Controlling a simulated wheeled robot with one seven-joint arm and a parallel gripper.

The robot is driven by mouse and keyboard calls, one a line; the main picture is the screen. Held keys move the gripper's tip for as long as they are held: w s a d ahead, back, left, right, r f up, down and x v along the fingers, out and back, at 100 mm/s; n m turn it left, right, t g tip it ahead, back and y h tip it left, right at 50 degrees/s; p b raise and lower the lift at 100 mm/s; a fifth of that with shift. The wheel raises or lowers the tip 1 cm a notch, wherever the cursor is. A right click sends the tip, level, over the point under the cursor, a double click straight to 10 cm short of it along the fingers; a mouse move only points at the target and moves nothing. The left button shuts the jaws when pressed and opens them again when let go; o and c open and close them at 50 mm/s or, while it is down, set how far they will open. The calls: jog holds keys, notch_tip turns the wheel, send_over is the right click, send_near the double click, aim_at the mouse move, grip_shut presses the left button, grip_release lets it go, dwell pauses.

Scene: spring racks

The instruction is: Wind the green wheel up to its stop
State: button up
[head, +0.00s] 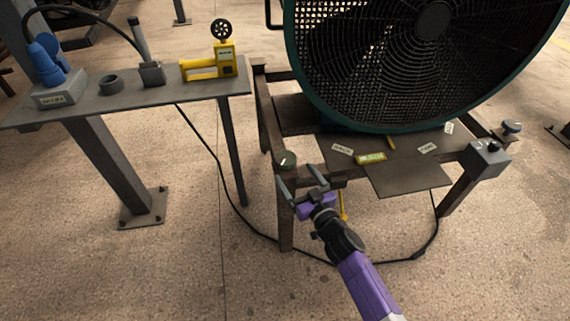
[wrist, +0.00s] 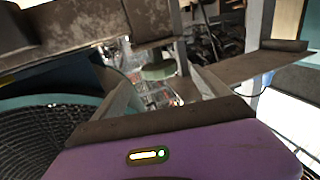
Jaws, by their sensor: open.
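The green wheel (head: 285,160) is a small dull-green disc with a pale mark, at the front left corner of the dark metal stand in the head view. In the wrist view the green wheel (wrist: 158,69) shows ahead, between and beyond my two fingers. My gripper (head: 295,173) is open and empty, just in front of and slightly below the wheel in the head picture. The fingers (wrist: 165,82) stand on either side of it in the wrist view. I see a gap between the fingertips and the wheel, and no clear contact.
A large fan (head: 425,60) stands on the stand (head: 410,180), which carries labels and a grey switch box (head: 485,158). A side table (head: 120,105) at left holds a yellow tool (head: 212,66), a blue device (head: 50,62) and a dark ring (head: 110,84). Cables lie on the floor.

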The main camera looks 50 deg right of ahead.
aim_at(285, 157)
jog(key=b+x, duration=0.1)
jog(key=x, duration=0.6)
jog(key=shift+w+d, duration=0.15)
jog(key=shift+w, duration=0.15)
jog(key=c, duration=1.4)
jog(key=shift+r, duration=0.1)
